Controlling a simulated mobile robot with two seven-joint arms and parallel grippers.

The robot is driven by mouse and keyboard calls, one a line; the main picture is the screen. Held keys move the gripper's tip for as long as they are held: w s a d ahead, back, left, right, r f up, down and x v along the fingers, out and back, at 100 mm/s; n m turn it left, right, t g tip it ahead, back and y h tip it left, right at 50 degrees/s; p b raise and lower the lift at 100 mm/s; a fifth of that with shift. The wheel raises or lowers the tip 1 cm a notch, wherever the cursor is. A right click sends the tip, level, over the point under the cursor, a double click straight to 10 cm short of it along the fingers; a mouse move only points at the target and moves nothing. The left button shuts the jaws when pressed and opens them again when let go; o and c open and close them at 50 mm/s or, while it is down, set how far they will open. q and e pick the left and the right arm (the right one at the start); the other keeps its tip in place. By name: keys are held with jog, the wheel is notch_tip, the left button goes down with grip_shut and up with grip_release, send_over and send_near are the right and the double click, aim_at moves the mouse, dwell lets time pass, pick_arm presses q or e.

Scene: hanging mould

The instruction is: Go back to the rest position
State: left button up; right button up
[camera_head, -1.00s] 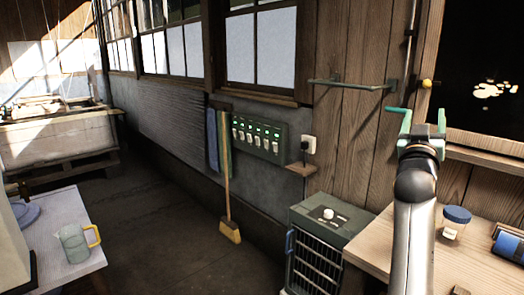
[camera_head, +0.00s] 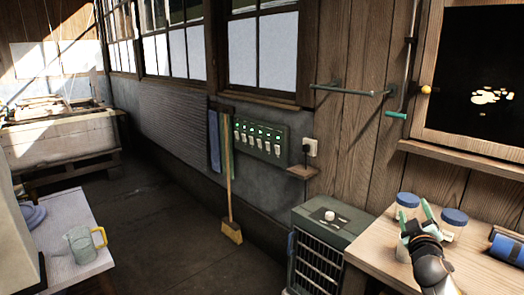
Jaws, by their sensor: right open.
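My right gripper (camera_head: 415,220) is low at the right of the head view, over the wooden bench. Its pale green fingers are apart and nothing shows between them. It appears in front of two glass jars with blue lids, a left jar (camera_head: 407,203) and a right jar (camera_head: 454,218). I cannot tell whether it touches either jar. My left gripper is not in view.
The wooden bench (camera_head: 375,250) holds a blue cylinder (camera_head: 508,248) at its right. A grey cabinet (camera_head: 350,232) stands beside it. A wall rail (camera_head: 345,90) and a dark framed pane (camera_head: 480,70) are above. A jug (camera_head: 80,246) stands at the left. The middle floor is clear.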

jog(key=s+a+f+m+g+y, duration=0.1)
jog(key=s+a+f+y, duration=0.1)
jog(key=s+a+f, duration=0.45)
jog(key=s+a+f+g+y, duration=0.1)
jog(key=s+a+f+y, duration=0.15)
jog(key=f, duration=0.65)
jog(key=s+a+f+m+g+y, duration=0.1)
jog(key=s+a+f+g+y, duration=0.1)
jog(key=s+a+f, duration=0.4)
jog(key=s+a+f+g, duration=0.1)
jog(key=s+f, duration=0.3)
jog(key=s, duration=0.4)
jog(key=s+a+f+g+y, duration=0.1)
jog(key=s+a+f, duration=0.3)
jog(key=s, duration=0.4)
jog(key=s+a+f+m+g+y, duration=0.1)
jog(key=s+a+f+g, duration=0.1)
jog(key=s+f, duration=0.3)
jog(key=s+a, duration=0.1)
jog(key=s, duration=0.3)
jog(key=shift+a, duration=0.25)
jog(key=shift+f, duration=0.1)
